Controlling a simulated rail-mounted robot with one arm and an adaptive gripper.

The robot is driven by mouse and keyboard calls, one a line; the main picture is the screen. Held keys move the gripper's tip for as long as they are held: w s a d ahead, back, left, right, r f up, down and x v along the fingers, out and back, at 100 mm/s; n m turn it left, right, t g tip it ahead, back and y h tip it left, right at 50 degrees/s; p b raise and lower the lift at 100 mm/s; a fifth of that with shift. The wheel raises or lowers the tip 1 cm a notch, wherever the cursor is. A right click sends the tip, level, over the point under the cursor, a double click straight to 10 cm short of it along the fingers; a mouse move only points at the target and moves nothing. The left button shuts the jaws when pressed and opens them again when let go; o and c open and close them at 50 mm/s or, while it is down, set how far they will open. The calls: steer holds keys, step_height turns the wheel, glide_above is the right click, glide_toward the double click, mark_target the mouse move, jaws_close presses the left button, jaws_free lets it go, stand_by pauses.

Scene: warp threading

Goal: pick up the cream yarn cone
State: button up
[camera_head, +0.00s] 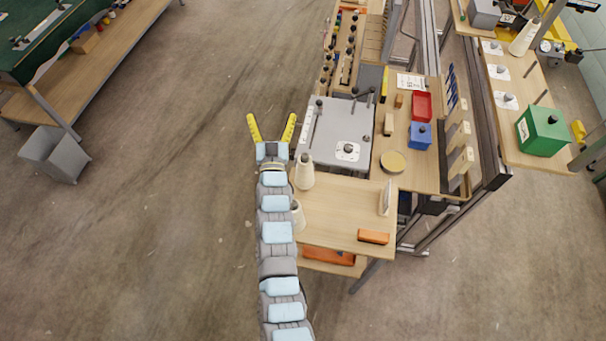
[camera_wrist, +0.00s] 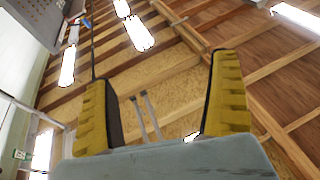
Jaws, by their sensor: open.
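In the head view, a cream yarn cone (camera_head: 305,172) stands upright on the wooden table (camera_head: 335,215), just right of my arm. A second cream cone (camera_head: 297,216) stands nearer on the same table, partly hidden by my arm. Another cream cone (camera_head: 524,38) stands on the far right bench. My gripper (camera_head: 272,122) is open and empty, with yellow fingers spread, beyond the nearest two cones and left of the grey plate. In the wrist view, my gripper (camera_wrist: 165,100) is open, with only the ceiling between its fingers.
A grey plate (camera_head: 338,128) with a white-based knob adjoins the table. An orange block (camera_head: 373,237) and a pale upright piece (camera_head: 385,198) stand on the table's right. Red (camera_head: 422,106) and blue (camera_head: 420,135) bins sit behind. Open floor (camera_head: 170,200) lies left of my arm.

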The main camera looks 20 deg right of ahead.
steer(key=w+d+f+n+g+y+b, duration=0.2)
steer(key=w+f+g+y, duration=0.1)
steer(key=w, duration=0.3)
steer(key=w+d+f+n+g+y+b, duration=0.1)
steer(key=w+d+f+g+y+b, duration=0.15)
steer(key=w, duration=0.35)
steer(key=n+g+y+b, duration=0.2)
steer(key=n+g+b, duration=0.45)
steer(key=g, duration=0.75)
glide_above(304, 166)
steer(key=d, duration=0.2)
steer(key=f, duration=0.1)
steer(key=shift+t, duration=0.25)
steer(key=f, duration=0.5)
steer(key=w+f, duration=0.1)
steer(key=f, duration=0.5)
steer(key=w+a+f, duration=0.1)
steer(key=f, duration=0.4)
steer(key=shift+w+f, duration=0.15)
steer(key=c, duration=1.4)
